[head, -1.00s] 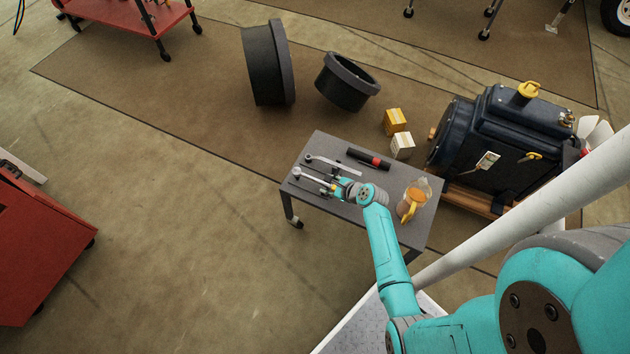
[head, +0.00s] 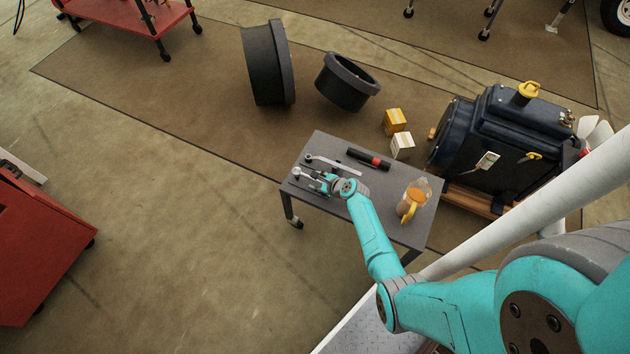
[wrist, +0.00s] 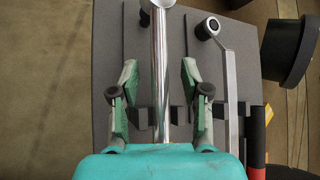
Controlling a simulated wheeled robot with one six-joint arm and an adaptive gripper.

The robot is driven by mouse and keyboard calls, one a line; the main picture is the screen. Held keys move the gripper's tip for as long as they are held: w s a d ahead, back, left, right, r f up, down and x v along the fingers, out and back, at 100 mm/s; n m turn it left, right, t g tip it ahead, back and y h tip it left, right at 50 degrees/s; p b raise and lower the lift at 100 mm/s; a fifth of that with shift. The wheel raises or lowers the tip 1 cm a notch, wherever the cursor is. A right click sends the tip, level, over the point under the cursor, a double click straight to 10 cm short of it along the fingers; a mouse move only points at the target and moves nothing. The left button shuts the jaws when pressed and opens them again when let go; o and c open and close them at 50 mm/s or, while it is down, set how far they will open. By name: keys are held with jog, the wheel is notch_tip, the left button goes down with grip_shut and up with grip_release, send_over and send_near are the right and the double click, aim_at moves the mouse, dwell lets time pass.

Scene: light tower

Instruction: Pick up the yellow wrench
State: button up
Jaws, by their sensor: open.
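My gripper (head: 322,181) is low over the left part of the small grey table. In the wrist view my gripper (wrist: 160,76) is open, its two fingers on either side of a shiny silver wrench (wrist: 160,50). A gap shows between the shaft and each fingertip. The same wrench's end (head: 302,173) pokes out left of my gripper in the head view; the rest is hidden behind the gripper. I see no yellow on its visible part. A second silver wrench (head: 330,164) lies beside it, also to the right in the wrist view (wrist: 229,90).
The grey table (head: 322,146) also holds a black flashlight with a red band (head: 365,158) and a clear jug with an orange lid (head: 414,196). Yellow and white boxes (head: 396,121) and a dark machine (head: 495,125) are beyond it.

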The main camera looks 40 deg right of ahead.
grip_shut()
dwell(0.3)
